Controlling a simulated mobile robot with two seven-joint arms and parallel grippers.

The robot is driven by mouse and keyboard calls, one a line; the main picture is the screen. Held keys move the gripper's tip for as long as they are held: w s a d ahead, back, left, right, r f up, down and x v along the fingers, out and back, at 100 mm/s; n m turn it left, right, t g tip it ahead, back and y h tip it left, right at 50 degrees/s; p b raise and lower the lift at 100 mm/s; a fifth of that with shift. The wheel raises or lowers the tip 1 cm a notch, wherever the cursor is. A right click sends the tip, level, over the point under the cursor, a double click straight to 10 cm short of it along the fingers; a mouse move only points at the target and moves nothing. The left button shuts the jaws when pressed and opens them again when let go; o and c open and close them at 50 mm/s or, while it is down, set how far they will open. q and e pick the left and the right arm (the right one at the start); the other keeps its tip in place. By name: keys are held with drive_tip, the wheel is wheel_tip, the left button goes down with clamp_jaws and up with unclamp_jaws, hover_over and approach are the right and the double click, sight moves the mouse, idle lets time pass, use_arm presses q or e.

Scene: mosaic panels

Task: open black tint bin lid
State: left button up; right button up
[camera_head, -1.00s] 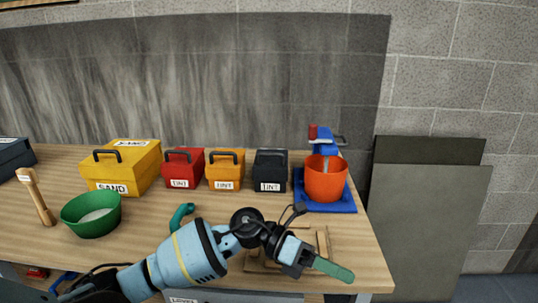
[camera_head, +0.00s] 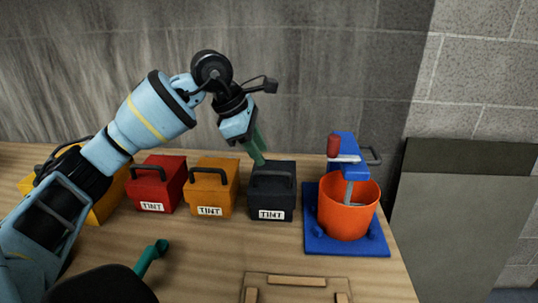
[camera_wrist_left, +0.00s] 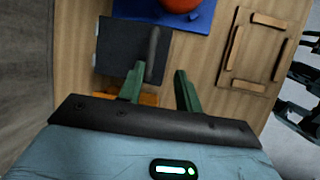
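The black tint bin (camera_head: 272,205) stands on the bench between the orange tint bin and the blue stand, its lid down and its dark handle (camera_head: 272,179) raised on top. My left gripper (camera_head: 257,158) is at the bin's upper back left edge, fingers pointing down. In the left wrist view, my left gripper (camera_wrist_left: 160,85) is open and empty, with the black bin's handle (camera_wrist_left: 153,50) just beyond the fingertips. I cannot tell if a finger touches the lid. Dark parts at that view's right edge may be my right gripper; its fingers are unclear.
The orange tint bin (camera_head: 210,186) and red tint bin (camera_head: 156,183) stand left of the black one. An orange bucket (camera_head: 347,208) on a blue stand (camera_head: 315,242) is close on the right. A wooden frame (camera_head: 297,281) lies in front.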

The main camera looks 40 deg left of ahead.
sight(268, 172)
use_arm(q)
drive_tip(key=x, duration=0.4)
drive_tip(key=a+x, duration=0.1)
drive_tip(key=x, duration=0.1)
drive_tip(key=shift+w+f, duration=0.4)
drive_tip(key=shift+w, duration=0.15)
clamp_jaws()
drive_tip(key=shift+r, duration=0.15)
idle(0.3)
